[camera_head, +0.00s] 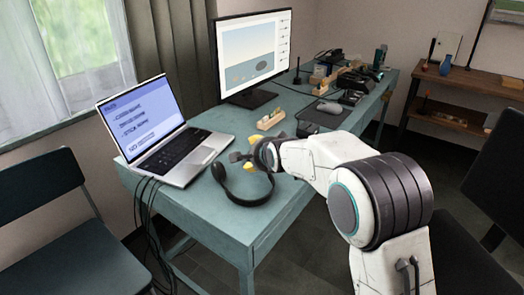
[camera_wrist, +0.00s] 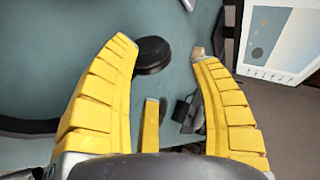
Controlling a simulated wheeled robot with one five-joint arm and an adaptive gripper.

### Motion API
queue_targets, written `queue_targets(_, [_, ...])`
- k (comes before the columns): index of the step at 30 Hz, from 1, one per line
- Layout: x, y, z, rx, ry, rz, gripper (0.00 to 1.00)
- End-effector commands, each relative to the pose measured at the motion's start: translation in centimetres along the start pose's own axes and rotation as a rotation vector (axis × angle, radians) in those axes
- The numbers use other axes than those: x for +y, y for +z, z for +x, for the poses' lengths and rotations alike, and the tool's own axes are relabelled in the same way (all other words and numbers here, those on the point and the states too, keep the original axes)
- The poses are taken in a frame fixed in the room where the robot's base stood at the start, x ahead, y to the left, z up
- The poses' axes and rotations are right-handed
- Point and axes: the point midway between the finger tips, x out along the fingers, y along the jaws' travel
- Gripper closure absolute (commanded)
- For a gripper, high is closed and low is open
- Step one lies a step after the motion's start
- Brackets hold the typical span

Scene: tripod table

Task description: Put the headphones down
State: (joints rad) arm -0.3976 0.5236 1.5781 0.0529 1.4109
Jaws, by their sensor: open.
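The black headphones (camera_head: 243,198) are on the teal table (camera_head: 213,218) near its front edge, with the headband curving toward the edge. My gripper (camera_head: 258,152) is just above and behind the headband, its yellow fingers spread. In the wrist view my gripper (camera_wrist: 161,48) is open. A round black pad of the headphones (camera_wrist: 152,54) shows between the fingertips, close to the left one. Part of the dark headband shows at the left, behind the left finger. My gripper hides part of the headphones in the head view. I cannot tell whether a finger touches them.
An open laptop (camera_head: 184,160) stands left of the headphones. A monitor (camera_head: 255,55) stands behind, with a small wooden holder (camera_head: 270,119) in front. A mouse (camera_head: 329,107) and dark devices lie farther right. Bare tabletop lies around the headband. Chairs (camera_head: 50,220) flank the table.

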Motion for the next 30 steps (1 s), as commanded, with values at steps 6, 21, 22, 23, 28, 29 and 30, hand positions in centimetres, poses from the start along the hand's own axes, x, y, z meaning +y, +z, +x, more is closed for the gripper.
queue_targets(6, [-0.2, -0.1, -3.0, 0.001, -0.001, 0.000, 0.41])
queue_targets(21, [0.3, -0.3, -5.2, 0.004, 0.010, -0.014, 0.41])
queue_targets(22, [0.4, -0.5, -5.5, 0.006, 0.016, -0.023, 0.41])
queue_targets(23, [0.7, -0.8, -5.9, 0.008, 0.026, -0.038, 0.41])
queue_targets(28, [3.8, -3.3, -10.3, 0.021, 0.135, -0.187, 0.41])
queue_targets(29, [4.7, -3.7, -11.4, 0.019, 0.164, -0.226, 0.41])
queue_targets(30, [5.9, -4.4, -13.1, 0.016, 0.203, -0.278, 0.41])
